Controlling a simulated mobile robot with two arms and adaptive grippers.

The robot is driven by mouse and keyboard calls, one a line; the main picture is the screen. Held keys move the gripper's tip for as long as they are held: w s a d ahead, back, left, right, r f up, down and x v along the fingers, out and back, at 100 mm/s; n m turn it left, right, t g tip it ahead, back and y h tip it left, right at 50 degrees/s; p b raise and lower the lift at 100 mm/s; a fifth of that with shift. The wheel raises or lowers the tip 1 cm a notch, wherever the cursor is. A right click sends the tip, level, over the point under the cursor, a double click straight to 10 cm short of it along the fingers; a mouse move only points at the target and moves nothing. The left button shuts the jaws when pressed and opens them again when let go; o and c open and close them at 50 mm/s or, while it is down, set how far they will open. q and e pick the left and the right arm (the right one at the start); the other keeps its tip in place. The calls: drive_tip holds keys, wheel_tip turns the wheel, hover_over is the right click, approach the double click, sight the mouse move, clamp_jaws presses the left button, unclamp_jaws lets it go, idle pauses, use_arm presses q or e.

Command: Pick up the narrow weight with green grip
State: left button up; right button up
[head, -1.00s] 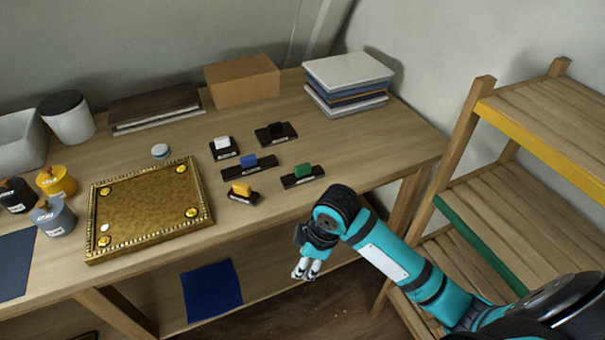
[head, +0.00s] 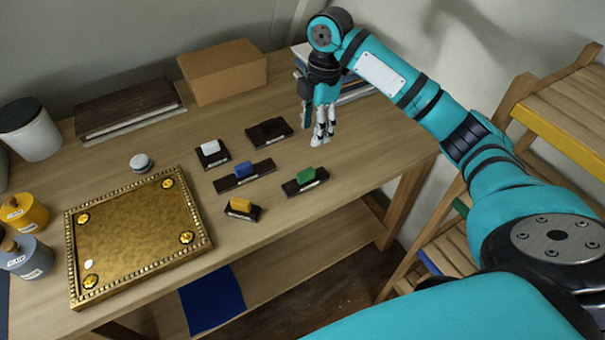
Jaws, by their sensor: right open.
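The narrow weight with green grip (head: 305,175) is a dark flat bar with a green block on top. It lies on the wooden table near the front edge, right of the other weights. My right gripper (head: 322,138) hangs above the table, fingers pointing down, open and empty. In the picture it is a little above and to the right of the green-grip weight, apart from it. My left gripper is not in view.
Beside it lie weights with blue (head: 243,170), yellow (head: 241,206), white (head: 210,149) and black (head: 269,130) grips. A gilt tray (head: 130,240) lies left. A cardboard box (head: 222,72) stands behind. A wooden shelf (head: 560,120) stands right.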

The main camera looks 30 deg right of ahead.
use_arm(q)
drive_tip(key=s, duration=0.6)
use_arm(e)
hover_over(306, 171)
drive_tip(key=d, duration=0.1)
wheel_tip(306, 171, down, 6)
drive_tip(key=shift+s+d+p, duration=0.1)
drive_tip(key=shift+p, duration=0.35)
drive_tip(key=f, duration=0.3)
drive_tip(key=shift+a+f, duration=0.2)
drive_tip(key=shift+f, duration=0.15)
drive_tip(key=shift+a+f+p, duration=0.1)
drive_tip(key=shift+f+p, duration=0.2)
drive_tip(key=shift+p, duration=0.1)
drive_tip(key=f, duration=0.2)
drive_tip(key=f+p, duration=0.1)
drive_tip(key=shift+a+f, duration=0.3)
drive_tip(key=shift+f, duration=0.45)
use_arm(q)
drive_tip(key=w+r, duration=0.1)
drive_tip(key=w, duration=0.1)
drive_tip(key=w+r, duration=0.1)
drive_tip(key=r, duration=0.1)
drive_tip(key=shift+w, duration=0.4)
use_arm(e)
clamp_jaws()
